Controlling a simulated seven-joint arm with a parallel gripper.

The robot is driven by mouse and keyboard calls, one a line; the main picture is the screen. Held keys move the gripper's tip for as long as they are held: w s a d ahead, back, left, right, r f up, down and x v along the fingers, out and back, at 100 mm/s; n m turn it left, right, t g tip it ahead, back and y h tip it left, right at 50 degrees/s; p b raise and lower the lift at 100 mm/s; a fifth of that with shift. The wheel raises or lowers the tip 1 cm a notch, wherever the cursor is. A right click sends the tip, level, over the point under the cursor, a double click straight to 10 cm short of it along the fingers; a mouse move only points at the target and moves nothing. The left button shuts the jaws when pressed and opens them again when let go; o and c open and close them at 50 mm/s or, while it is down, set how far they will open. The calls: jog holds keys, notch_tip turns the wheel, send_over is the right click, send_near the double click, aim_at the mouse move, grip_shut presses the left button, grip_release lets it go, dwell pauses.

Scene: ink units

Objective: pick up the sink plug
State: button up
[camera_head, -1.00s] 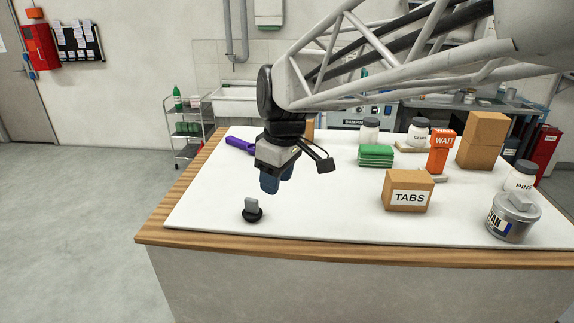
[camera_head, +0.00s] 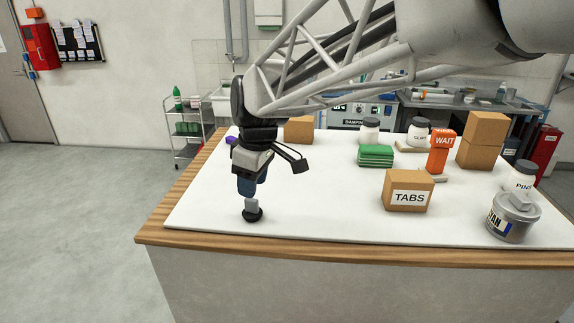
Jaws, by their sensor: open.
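The sink plug (camera_head: 252,215) stands upright near the front left of the white table top. It has a round black base and a grey block-shaped grip on top. My gripper (camera_head: 250,194) points down directly above the plug, with its blue fingertips at about the top of the grey grip. The jaws are open. In this view the fingers overlap one another, so I cannot tell whether the grip is between them or just below them.
A cardboard box marked TABS (camera_head: 408,190) stands to the right, with a grey tin (camera_head: 512,218) beyond it. Green pads (camera_head: 375,156), an orange WAIT block (camera_head: 441,152) and stacked boxes (camera_head: 482,140) stand farther back. The table around the plug is clear.

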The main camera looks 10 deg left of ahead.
aim_at(251, 201)
jog(key=shift+f, duration=0.25)
jog(key=shift+w+a+f, duration=0.1)
jog(key=shift+a+f, duration=0.1)
jog(key=shift+f, duration=1.1)
jog(key=shift+a+f, duration=0.15)
jog(key=shift+f, duration=1.15)
grip_shut()
